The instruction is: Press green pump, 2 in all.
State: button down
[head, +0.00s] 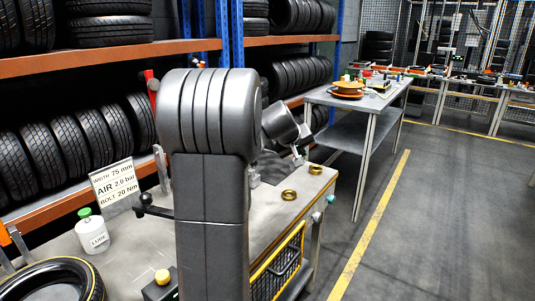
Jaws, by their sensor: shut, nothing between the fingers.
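The green pump (84,213) is the cap on top of a white bottle labelled LUBE (92,236). The bottle stands upright on the workbench at the left, in front of a sign. My arm's thick dark grey column and rounded joint fill the middle of the head view. Another dark cylindrical part of my arm shows behind it at the right. Nothing is seen touching the pump.
A tyre (55,281) lies at the bench's left front. A sign (113,186), a black-knobbed lever (145,201) and a yellow button (162,276) are near the bottle. Two brass rings (289,195) lie at the right. Tyre racks stand behind; the right floor (440,220) is clear.

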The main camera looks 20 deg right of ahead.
aim_at(85, 213)
jog(key=u, duration=2.15)
jog(key=k+l, duration=0.1)
jog(key=l, duration=0.2)
jog(key=k+l+u, duration=0.15)
jog(key=l, duration=0.2)
jog(key=i, duration=0.05)
